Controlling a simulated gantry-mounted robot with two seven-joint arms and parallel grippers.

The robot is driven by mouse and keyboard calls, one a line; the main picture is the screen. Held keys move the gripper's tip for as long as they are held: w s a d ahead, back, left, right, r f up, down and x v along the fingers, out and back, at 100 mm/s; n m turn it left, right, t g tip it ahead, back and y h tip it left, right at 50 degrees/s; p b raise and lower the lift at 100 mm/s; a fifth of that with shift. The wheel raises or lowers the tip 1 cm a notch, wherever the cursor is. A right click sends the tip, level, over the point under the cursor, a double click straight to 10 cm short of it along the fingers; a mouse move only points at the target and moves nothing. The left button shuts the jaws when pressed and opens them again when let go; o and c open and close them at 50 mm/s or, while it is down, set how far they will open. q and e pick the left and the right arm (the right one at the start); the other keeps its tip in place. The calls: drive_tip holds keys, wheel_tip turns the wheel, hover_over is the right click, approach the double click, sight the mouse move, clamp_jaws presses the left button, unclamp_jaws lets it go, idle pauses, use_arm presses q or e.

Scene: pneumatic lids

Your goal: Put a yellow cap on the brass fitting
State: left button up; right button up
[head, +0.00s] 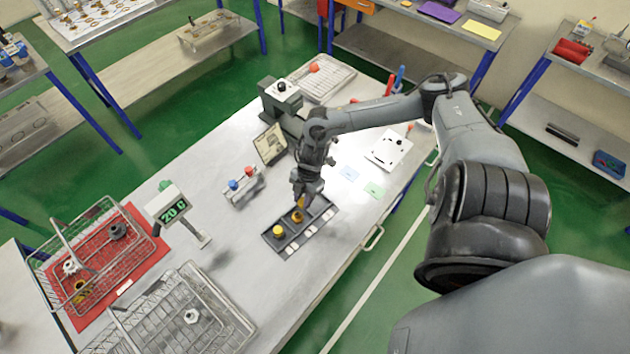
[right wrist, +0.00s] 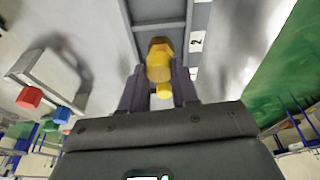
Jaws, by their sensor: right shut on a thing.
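My right gripper (head: 301,198) points down over the dark tray (head: 324,207) on the table. Its fingers are closed on a yellow cap (right wrist: 159,70), which shows between the fingertips in the right wrist view. A brass-coloured piece (head: 297,216) shows directly below the fingertips in the tray. It also shows just beyond the cap in the right wrist view (right wrist: 160,44); whether the two touch I cannot tell. Another yellow piece (head: 278,231) stands in the tray to the left. A brass fitting (head: 80,290) lies in the left wire basket. My left gripper is not in view.
A wire basket on a red mat (head: 146,227) and a second wire basket (head: 235,318) stand at the left front. A small rack with red and blue knobs (head: 243,186) is left of the tray. Bare table surrounds the tray.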

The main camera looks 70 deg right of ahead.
drive_tip(key=a, duration=0.2)
drive_tip(key=w, duration=0.1)
drive_tip(key=shift+a+r+p, duration=0.35)
drive_tip(key=shift+a+p, duration=0.05)
drive_tip(key=shift+d, duration=0.1)
drive_tip(key=shift+r+p, duration=0.15)
drive_tip(key=shift+p, duration=0.25)
drive_tip(key=shift+f+b, duration=1)
drive_tip(key=shift+f, duration=0.6)
drive_tip(key=shift+p, duration=0.3)
